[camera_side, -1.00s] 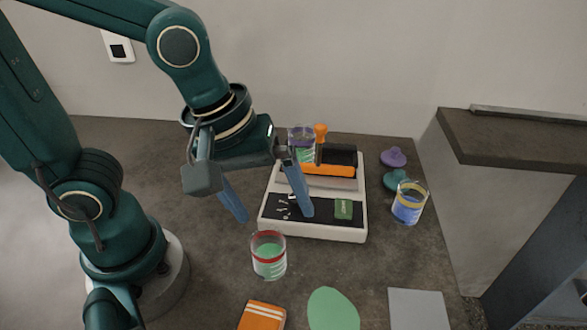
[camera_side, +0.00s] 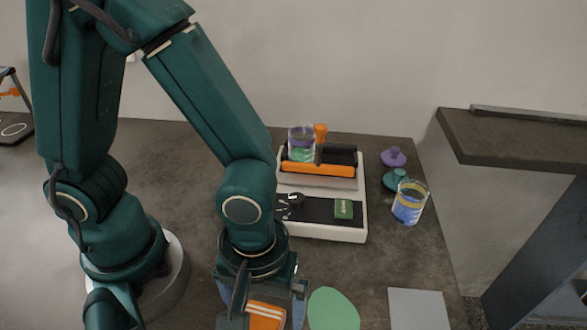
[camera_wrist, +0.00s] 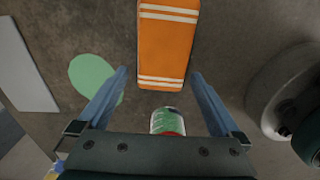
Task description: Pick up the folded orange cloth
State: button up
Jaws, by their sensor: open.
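The folded orange cloth (camera_wrist: 166,45) with white stripes lies flat on the dark table. In the side view the cloth (camera_side: 266,314) shows at the bottom edge, partly hidden behind my gripper. My gripper (camera_wrist: 160,78) is open and empty, pointing down. In the wrist view its two blue fingers stand either side of the cloth's near end, apart from it. In the side view my gripper (camera_side: 262,300) is low at the cloth; its exact height above the table is hard to tell.
A jar with green contents (camera_wrist: 167,122) stands close by, between the fingers in the wrist view. A green oval mat (camera_side: 333,309) and a grey square (camera_side: 418,309) lie to the right. The sieve shaker (camera_side: 345,232) stands behind, with a blue-banded jar (camera_side: 409,203) and purple (camera_side: 393,157) and teal (camera_side: 395,179) lids.

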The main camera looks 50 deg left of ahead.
jog(key=shift+f, duration=0.2)
jog(key=shift+c, duration=0.3)
jog(key=c, duration=1.3)
jog(key=shift+c, duration=0.2)
jog(key=shift+r, duration=0.15)
